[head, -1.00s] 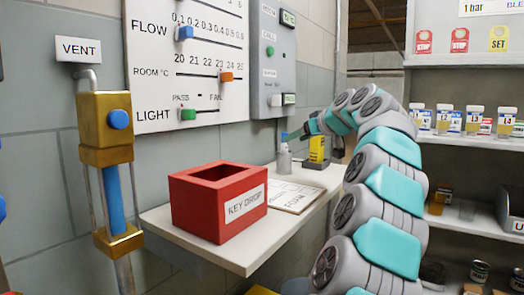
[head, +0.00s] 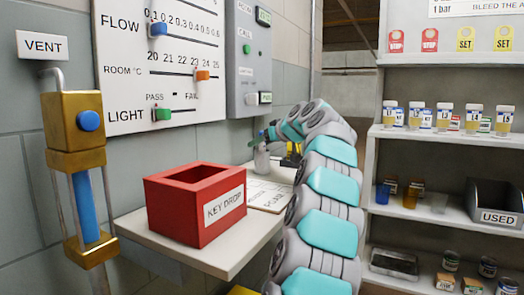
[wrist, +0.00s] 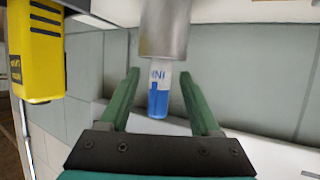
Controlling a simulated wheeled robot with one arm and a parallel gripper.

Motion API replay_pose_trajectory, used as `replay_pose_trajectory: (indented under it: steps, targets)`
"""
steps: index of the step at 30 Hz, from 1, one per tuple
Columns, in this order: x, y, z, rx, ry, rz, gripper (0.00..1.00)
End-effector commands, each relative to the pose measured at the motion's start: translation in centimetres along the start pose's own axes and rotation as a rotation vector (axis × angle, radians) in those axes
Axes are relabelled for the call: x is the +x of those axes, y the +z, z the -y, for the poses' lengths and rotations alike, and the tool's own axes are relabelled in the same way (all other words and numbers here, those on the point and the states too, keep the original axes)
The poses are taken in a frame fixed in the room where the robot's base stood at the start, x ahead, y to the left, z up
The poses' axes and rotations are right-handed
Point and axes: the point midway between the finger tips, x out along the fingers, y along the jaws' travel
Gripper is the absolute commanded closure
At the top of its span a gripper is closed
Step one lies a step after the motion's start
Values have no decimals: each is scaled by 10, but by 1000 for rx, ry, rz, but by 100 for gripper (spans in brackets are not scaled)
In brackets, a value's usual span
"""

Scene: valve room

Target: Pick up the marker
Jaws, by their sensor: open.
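The marker (wrist: 158,92), with a white band and a blue end, stands partly inside a grey metal cup (wrist: 164,28) in the wrist view. My gripper (wrist: 160,76) is open, with one green finger on each side of the marker and a gap to both. In the head view the cup (head: 262,158) stands on the wall shelf beyond the red box. My gripper (head: 263,136) is at the cup's top there, and the marker is hard to make out behind it.
A yellow device (wrist: 36,50) stands close beside the cup. The red key drop box (head: 195,205) and a white labelled board (head: 268,192) are on the same shelf (head: 205,255). The wall panel (head: 250,60) hangs above. Racks with jars (head: 445,117) are at right.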

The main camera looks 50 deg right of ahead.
Motion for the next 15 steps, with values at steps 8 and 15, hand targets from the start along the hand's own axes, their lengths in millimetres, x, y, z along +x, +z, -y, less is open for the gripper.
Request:
replay_pose_trajectory:
  steps: [8,15]
  targets:
    - [-1,0,0,0,0,0,54]
    - [-1,0,0,0,0,1,82]
